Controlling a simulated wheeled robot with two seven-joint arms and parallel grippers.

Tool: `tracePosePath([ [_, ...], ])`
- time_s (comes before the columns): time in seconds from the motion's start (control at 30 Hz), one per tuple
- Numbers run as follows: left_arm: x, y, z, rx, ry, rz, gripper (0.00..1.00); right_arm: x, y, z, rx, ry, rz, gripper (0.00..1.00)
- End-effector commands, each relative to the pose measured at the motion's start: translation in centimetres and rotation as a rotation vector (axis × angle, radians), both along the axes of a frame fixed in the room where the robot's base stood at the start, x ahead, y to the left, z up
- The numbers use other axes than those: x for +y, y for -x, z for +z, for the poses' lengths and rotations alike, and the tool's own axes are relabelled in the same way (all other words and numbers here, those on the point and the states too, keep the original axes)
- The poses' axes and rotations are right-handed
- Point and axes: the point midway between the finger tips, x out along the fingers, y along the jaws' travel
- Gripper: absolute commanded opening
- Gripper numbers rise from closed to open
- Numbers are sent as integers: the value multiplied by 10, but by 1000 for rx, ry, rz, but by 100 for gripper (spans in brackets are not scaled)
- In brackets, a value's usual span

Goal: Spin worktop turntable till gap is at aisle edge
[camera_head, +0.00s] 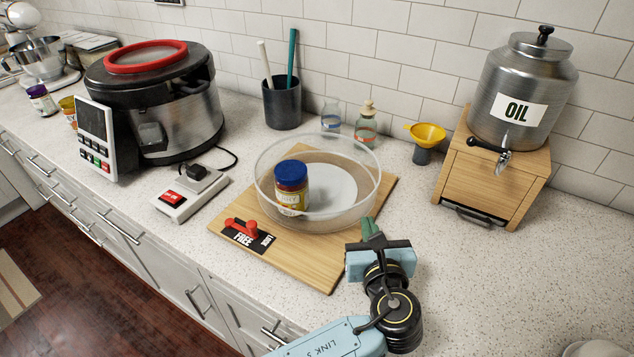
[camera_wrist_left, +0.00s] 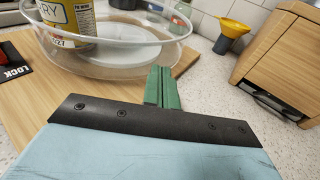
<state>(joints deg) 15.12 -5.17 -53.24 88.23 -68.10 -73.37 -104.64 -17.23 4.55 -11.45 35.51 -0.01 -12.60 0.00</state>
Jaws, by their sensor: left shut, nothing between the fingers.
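The turntable (camera_head: 262,190) is a clear round tray with a low see-through wall, on a wooden board (camera_head: 310,272). A jar with a blue lid and yellow label (camera_head: 291,188) stands inside it, left of a white disc. I cannot make out a gap in the wall. A red lever (camera_head: 243,228) sits on a black FREE/LOCK plate at the board's front left. My left gripper (camera_head: 371,228) is shut and empty, its green fingers at the tray's right front side. In the left wrist view the fingertips (camera_wrist_left: 163,88) overlap the tray's wall (camera_wrist_left: 120,72); contact is unclear. My right gripper is out of view.
An oil dispenser (camera_head: 525,92) on a wooden stand (camera_head: 490,185) is at right. A yellow funnel (camera_head: 427,133), bottles and a utensil pot (camera_head: 282,104) stand behind. Counter right of my gripper is clear.

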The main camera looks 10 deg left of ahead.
Motion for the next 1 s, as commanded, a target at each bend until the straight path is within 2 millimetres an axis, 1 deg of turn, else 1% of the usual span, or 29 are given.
tracePosePath([
  [0.73,14,-13,0,1,-2,0,0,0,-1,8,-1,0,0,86],
  [0.87,15,-12,0,0,-1,1,0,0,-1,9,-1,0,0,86],
  [1.0,18,-9,1,1,-2,1,0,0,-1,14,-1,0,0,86],
])
